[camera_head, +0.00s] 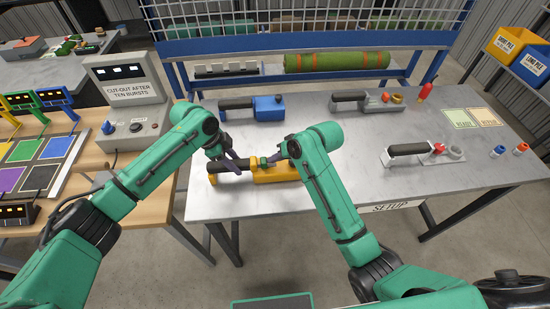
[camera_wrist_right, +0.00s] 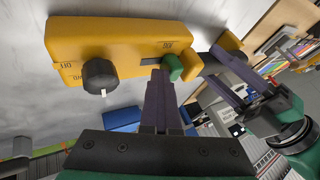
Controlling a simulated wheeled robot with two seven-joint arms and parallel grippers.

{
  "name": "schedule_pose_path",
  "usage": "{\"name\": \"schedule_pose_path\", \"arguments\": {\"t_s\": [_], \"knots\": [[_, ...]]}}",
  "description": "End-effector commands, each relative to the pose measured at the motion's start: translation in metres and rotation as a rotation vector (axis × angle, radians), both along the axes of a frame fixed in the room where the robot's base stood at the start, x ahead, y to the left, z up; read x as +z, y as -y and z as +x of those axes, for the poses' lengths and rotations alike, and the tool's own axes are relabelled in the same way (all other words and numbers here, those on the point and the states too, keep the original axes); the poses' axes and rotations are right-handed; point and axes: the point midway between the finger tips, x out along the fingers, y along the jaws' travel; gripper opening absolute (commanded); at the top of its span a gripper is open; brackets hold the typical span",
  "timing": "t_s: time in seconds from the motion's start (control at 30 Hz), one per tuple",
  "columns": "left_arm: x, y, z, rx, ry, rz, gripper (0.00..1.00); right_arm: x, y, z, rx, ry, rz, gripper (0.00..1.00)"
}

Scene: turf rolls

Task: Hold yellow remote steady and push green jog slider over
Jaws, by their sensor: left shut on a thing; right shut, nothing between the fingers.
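The yellow remote (camera_head: 275,175) lies near the front edge of the grey table; in the right wrist view its yellow body (camera_wrist_right: 110,40) shows a black knob (camera_wrist_right: 100,75). The green jog slider (camera_wrist_right: 172,68) sits beside a dark slot, near the handle end. My left gripper (camera_head: 237,164) is shut on the remote's dark handle; its purple fingers (camera_wrist_right: 222,72) also show in the right wrist view. My right gripper (camera_wrist_right: 160,78) is shut and empty, fingertips right beside the green slider. I cannot tell whether they touch it.
A blue remote (camera_head: 268,107) and two grey remotes (camera_head: 385,101) (camera_head: 425,153) lie farther back and right. A control box (camera_head: 130,100) stands on the wooden table at left. A green turf roll (camera_head: 337,62) lies behind.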

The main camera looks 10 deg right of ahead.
Motion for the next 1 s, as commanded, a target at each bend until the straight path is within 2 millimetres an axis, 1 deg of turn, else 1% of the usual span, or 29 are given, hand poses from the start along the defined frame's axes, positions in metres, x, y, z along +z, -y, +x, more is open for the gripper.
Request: {"name": "schedule_pose_path", "arguments": {"t_s": [0.03,0.8,0.87,1.0], "knots": [[-0.003,0.003,-0.002,-0.004,-0.005,-0.004,0.0,0.0,-0.004,-0.001,0.006,-0.001,0.007,0.0],[-0.002,0.005,-0.003,-0.007,-0.006,-0.009,0.0,0.0,-0.004,-0.001,0.007,-0.001,0.009,0.0],[-0.002,0.005,-0.003,-0.007,-0.006,-0.009,0.0,0.002,-0.003,-0.002,0.007,0.0,0.009,0.0],[-0.002,0.005,-0.003,-0.006,-0.006,-0.009,0.0,0.016,0.005,-0.008,0.006,0.005,0.008,0.0]]}}
